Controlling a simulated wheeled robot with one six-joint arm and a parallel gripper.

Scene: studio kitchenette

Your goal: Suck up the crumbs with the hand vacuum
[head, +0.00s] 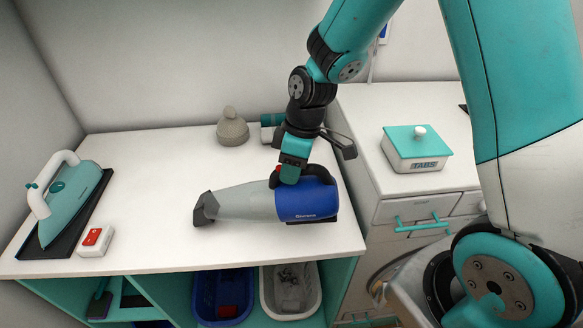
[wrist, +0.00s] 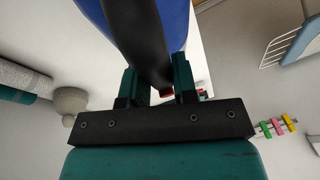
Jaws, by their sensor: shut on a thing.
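The hand vacuum (head: 245,202) has a grey body, a dark nozzle and a blue rear part. It is on or just above the white counter, nozzle pointing left; I cannot tell if it touches. My gripper (head: 291,175) is above its rear part, shut on its dark handle. In the wrist view, the fingers of my gripper (wrist: 157,85) stand either side of the black handle (wrist: 140,40), with the blue body (wrist: 178,15) behind it. I cannot make out crumbs in either view.
An iron (head: 70,195) stands on a dark mat at the left, beside a white box with a red switch (head: 95,240). A TABS box (head: 415,157) is on the right unit. Baskets (head: 222,300) sit below. The counter's middle left is clear.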

